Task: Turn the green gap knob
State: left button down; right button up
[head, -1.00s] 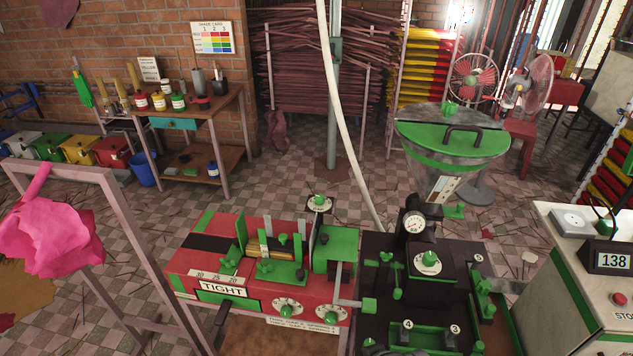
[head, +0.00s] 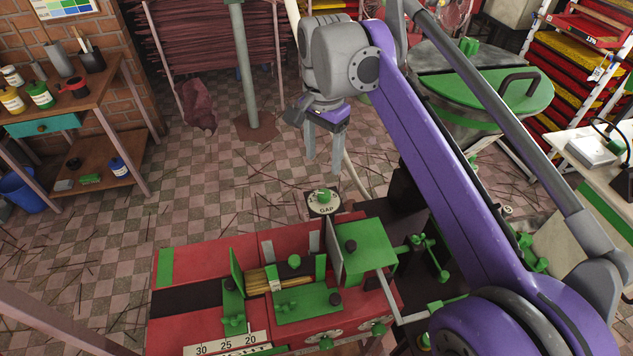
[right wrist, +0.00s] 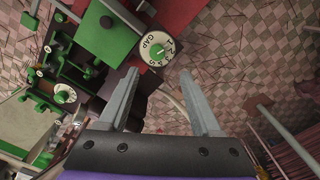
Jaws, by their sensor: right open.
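The green gap knob (head: 324,195) stands on a round white dial marked GAP (head: 326,209), at the back edge of the red machine. In the right wrist view, the knob (right wrist: 158,51) and its numbered dial (right wrist: 148,44) lie beyond my fingertips, slightly left of the space between them. My right gripper (head: 323,166) is open and empty, its fingers pointing down. It hangs above the knob and appears apart from it. The right gripper's two grey fingers (right wrist: 160,75) also show spread in the right wrist view. My left gripper is not in view.
The red machine (head: 210,319) carries a green block (head: 366,242) and a bundle of sticks (head: 284,282) near the dial. A green-lidded drum (head: 520,86) stands behind my right arm.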

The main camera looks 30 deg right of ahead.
aim_at(324, 193)
jog(key=f, duration=0.6)
jog(key=f+b, duration=0.1)
jog(key=f, duration=0.3)
jog(key=shift+s+f, duration=0.1)
jog(key=shift+s, duration=0.2)
jog(key=shift+c, duration=0.2)
grip_shut()
